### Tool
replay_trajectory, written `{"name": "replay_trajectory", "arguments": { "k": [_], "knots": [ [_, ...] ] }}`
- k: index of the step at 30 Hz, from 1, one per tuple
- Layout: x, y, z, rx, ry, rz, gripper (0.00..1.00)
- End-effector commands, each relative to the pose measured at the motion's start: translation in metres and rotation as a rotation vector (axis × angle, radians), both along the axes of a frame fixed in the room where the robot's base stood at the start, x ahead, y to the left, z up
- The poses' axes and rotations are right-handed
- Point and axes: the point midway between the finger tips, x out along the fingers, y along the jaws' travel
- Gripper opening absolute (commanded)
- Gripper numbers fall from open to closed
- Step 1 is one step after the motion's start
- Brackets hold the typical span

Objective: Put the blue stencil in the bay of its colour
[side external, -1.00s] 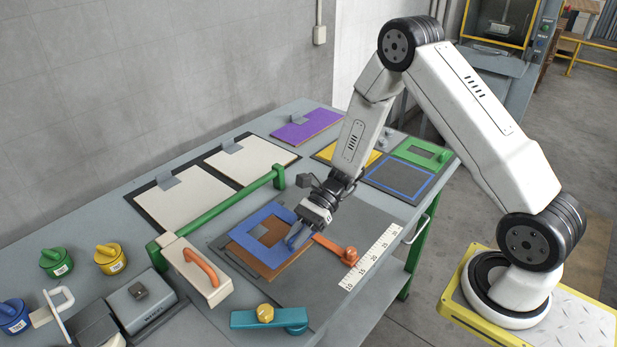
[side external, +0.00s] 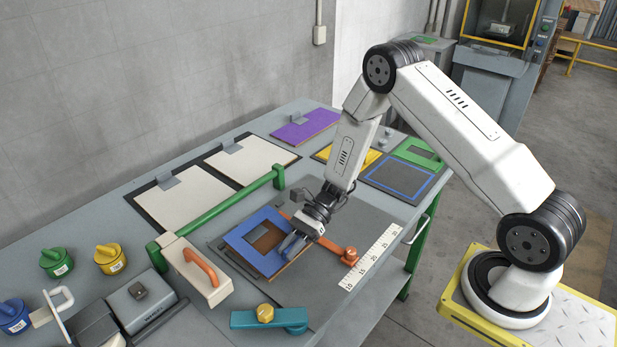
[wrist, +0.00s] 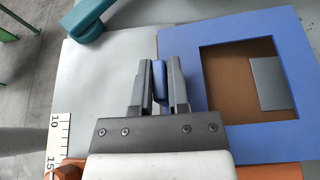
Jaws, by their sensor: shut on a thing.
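The blue stencil (side external: 237,237) is a flat square frame with a square window. It lies over a brown board (wrist: 225,85), which shows through the window; I cannot tell whether the two touch. My gripper (side external: 290,246) is at the stencil's right side in the side view. In the wrist view, its two dark fingers are shut on the stencil's small upright blue tab (wrist: 159,80). A flat grey bay with a blue outline (side external: 398,180) is at the right of the bench, with nothing on it.
A green frame piece (side external: 417,152) and a yellow-edged panel (side external: 335,157) lie near the blue-outlined bay. A green rail (side external: 220,212) runs behind the stencil. An orange bar with a knob (side external: 347,256) and a white ruler (side external: 372,256) lie right of it. A teal tool (side external: 270,318) lies in front.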

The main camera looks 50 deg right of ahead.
Motion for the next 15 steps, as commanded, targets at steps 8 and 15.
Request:
{"name": "replay_trajectory", "arguments": {
  "k": [8, 15],
  "knots": [
    [-0.0008, 0.0002, -0.0009, -0.002, 0.005, -0.001, 0.52],
    [-0.0005, 0.0001, -0.0005, -0.001, 0.003, -0.001, 0.52]
  ]
}}
